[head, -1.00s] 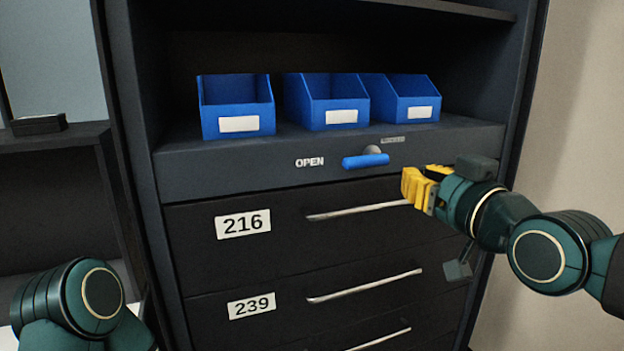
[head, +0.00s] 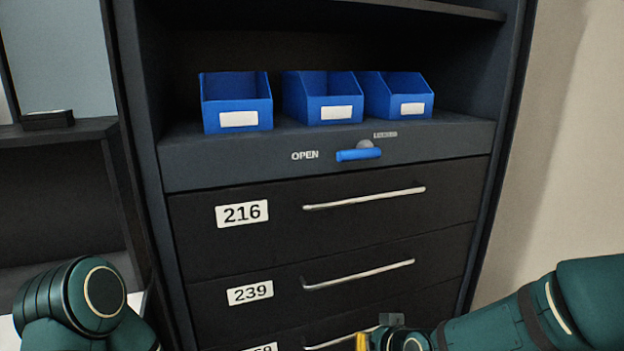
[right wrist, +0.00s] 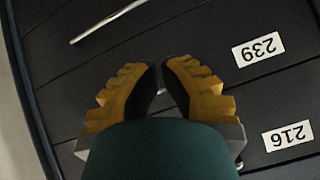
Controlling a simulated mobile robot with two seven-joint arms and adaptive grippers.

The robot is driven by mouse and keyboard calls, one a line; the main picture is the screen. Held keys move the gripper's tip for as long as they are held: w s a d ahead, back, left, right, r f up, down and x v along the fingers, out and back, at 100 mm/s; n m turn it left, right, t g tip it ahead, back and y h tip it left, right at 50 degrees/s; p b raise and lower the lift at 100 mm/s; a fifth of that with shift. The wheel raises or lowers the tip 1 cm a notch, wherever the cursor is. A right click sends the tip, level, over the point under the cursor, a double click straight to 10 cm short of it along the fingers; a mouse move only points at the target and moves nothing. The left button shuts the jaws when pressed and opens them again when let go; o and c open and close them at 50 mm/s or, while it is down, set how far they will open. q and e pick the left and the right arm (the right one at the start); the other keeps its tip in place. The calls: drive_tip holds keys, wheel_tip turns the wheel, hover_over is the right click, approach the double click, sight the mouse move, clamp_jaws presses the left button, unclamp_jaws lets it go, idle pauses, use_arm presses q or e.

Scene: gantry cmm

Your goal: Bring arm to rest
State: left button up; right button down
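My right gripper (right wrist: 160,72) shows yellow fingers with dark inner pads in the right wrist view. A narrow gap is between the fingers, with nothing in it. It hangs in front of the dark drawer fronts. In the head view only a bit of it shows at the bottom edge, with my right arm coming in from the lower right. My left arm's rounded link is at the lower left; the left gripper is out of view. The blue handle (head: 358,154) on the cabinet's ledge points left, towards the OPEN label, apart from my gripper.
The cabinet's drawers labelled 216 (head: 242,213) and 239 (head: 250,292) look shut, with silvery bar handles sticking out. Three blue bins (head: 237,102) stand on the shelf above. A dark shelf unit (head: 60,134) is at the left. A pale wall (head: 570,130) is at the right.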

drive_tip(key=s+f+m+g, duration=0.1)
drive_tip(key=s+f+g, duration=0.2)
drive_tip(key=s+f, duration=0.5)
drive_tip(key=s+a+f+m+g, duration=0.1)
drive_tip(key=s+f+g, duration=0.3)
drive_tip(key=s+f, duration=0.5)
wheel_tip(320, 180, down, 7)
drive_tip(key=shift+s+a+r+m, duration=0.15)
drive_tip(key=shift+a+m, duration=0.1)
drive_tip(key=shift+m, duration=0.25)
